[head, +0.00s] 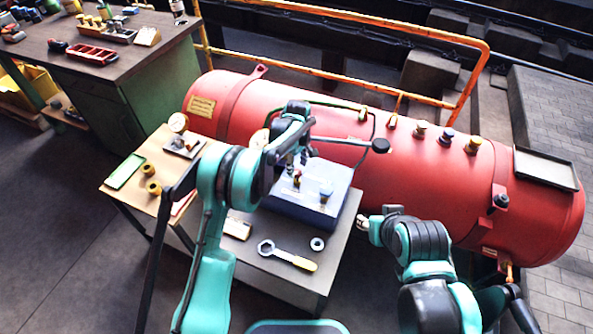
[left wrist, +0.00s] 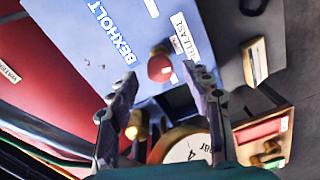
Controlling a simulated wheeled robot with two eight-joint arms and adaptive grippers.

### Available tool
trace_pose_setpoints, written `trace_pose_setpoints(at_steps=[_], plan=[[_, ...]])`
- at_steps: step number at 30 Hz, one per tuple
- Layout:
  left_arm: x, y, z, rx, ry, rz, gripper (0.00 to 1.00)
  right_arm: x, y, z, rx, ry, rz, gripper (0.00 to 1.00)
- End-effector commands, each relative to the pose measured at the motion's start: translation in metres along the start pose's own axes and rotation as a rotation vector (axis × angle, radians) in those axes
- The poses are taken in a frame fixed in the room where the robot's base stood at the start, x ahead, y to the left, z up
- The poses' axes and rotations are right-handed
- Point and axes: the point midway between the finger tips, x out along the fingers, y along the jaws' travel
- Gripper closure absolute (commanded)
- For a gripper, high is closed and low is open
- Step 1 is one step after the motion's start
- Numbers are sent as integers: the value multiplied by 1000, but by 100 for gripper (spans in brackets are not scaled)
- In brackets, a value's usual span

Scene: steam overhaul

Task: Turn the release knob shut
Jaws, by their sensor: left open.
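The blue box (head: 290,208) stands on the low bench against the red tank. In the left wrist view, a red knob (left wrist: 160,66) sits on the box's top beside the label RELEASE (left wrist: 185,36). It also shows in the head view (head: 297,178). My left gripper (left wrist: 162,84) is open, with its fingertips on either side of the picture just short of the red knob. No contact shows. In the head view my left gripper (head: 300,152) is over the box, partly hidden by its own arm. My right gripper (head: 364,223) is right of the bench; its fingers are too small to judge.
A wrench (head: 288,256) and a ring (head: 317,243) lie on the bench in front of the box. A gauge (left wrist: 187,150) and a brass fitting (left wrist: 138,126) are near my left fingers. The red tank (head: 455,185) and orange rail (head: 482,70) stand behind.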

Motion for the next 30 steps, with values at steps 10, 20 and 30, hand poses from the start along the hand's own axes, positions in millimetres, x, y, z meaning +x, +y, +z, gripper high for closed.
trace_pose_setpoints(at_steps=[10,20,30], plan=[[24,0,0,1,0,0,50,6,0,4,0,0,0,60],[23,0,0,1,0,0,95,6,0,4,0,0,0,60],[23,0,0,22,0,0,100,6,0,4,0,0,0,60]])
